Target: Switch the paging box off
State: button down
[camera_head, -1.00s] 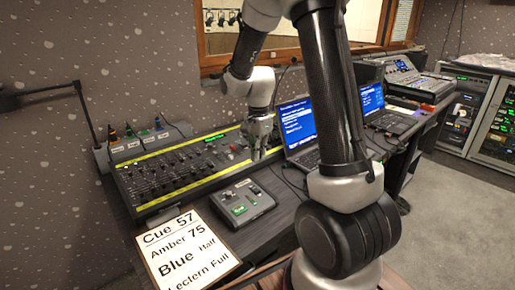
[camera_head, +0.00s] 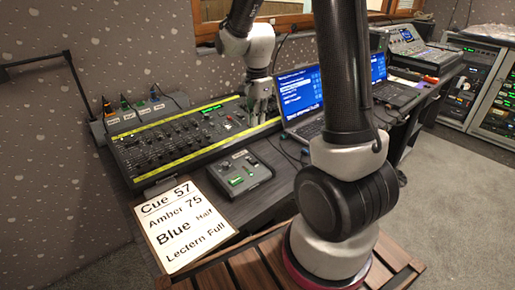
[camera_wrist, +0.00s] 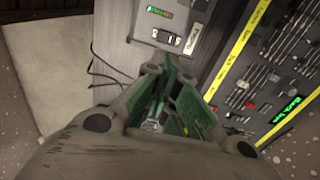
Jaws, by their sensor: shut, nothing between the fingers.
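The paging box is the small grey box (camera_head: 240,174) on the desk in front of the fader console, with a green lit part on its face. In the wrist view the box (camera_wrist: 184,16) shows at the top, with a "Paging" label, a pale switch in a dark slot and a row of coloured lights. I cannot tell the switch's position. My gripper (camera_head: 261,122) points down over the console's right end, behind the box. In the wrist view my gripper (camera_wrist: 168,68) is shut and empty, apart from the box.
The fader console (camera_head: 180,140) with yellow edge strips lies behind the box. A cue sheet (camera_head: 182,228) lies front left. An open laptop (camera_head: 300,95) stands to the right, with dark cables between it and the box. A lamp arm (camera_head: 75,85) stands at left.

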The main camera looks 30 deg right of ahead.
aim_at(254, 159)
notch_tip(254, 159, down, 14)
dwell(0.6)
jog(key=shift+f, duration=0.3)
jog(key=shift+w+a+r, duration=0.1)
jog(key=shift+w+r, duration=0.1)
jog(key=shift+w, duration=0.5)
